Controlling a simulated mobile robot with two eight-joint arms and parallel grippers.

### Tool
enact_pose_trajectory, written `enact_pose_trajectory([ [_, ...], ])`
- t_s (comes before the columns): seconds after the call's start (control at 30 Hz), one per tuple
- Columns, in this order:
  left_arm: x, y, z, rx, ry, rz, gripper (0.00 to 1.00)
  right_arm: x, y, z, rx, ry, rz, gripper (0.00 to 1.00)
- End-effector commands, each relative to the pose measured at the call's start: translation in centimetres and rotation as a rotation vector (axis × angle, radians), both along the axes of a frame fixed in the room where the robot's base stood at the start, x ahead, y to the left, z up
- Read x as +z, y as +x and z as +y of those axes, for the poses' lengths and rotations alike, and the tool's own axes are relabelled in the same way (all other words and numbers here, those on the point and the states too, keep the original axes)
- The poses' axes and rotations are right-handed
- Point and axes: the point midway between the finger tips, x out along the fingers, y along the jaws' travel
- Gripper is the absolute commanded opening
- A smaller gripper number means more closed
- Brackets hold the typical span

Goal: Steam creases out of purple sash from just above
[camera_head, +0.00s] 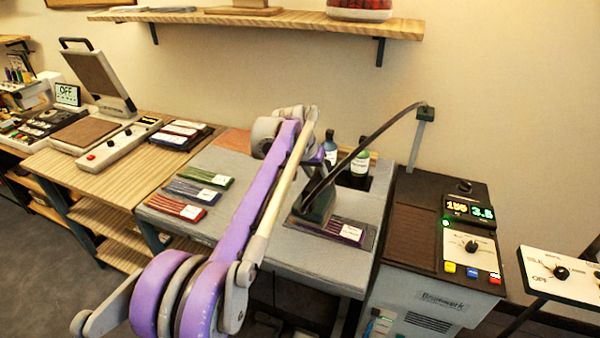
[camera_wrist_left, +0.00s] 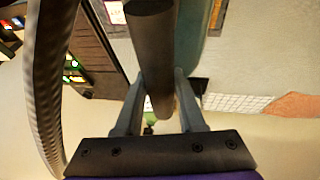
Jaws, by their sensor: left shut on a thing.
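The purple sash (camera_head: 342,232), folded with a white label, lies on the grey padded table (camera_head: 232,242) right of centre in the head view. A dark green steam iron (camera_head: 315,206) with a black hose is over the sash's left part. I cannot tell whether its sole touches the cloth. My left gripper (camera_wrist_left: 160,102) is shut around the iron's dark round handle (camera_wrist_left: 152,40) in the left wrist view. In the head view my purple arm hides most of that gripper and part of the iron. My right gripper is not in view.
Green (camera_head: 208,175), blue (camera_head: 192,192) and red (camera_head: 177,208) folded cloths lie left of my arm. Bottles (camera_head: 360,165) stand behind the iron. The hose (camera_head: 385,132) arches to a post on the steam station (camera_head: 440,292) at right. A shelf (camera_head: 270,22) hangs above.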

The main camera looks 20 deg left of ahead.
Motion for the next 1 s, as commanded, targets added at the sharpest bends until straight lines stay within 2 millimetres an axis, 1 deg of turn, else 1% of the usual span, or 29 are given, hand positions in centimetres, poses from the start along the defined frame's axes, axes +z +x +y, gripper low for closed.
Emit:
enact_pose_trajectory([
  [0.1, -0.1, 0.0, -0.5, -0.028, 0.000, -0.002, 0.00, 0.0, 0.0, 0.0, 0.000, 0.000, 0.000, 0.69],
  [0.27, -0.9, 0.0, -0.5, -0.032, 0.000, -0.002, 0.00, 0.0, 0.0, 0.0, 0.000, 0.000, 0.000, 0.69],
  [0.7, -4.2, 0.0, -0.5, -0.029, 0.000, -0.002, 0.00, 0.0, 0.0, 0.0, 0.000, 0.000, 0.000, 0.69],
  [1.0, -5.1, 0.0, -0.5, -0.028, 0.000, -0.002, 0.00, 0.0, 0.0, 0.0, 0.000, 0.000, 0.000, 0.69],
])
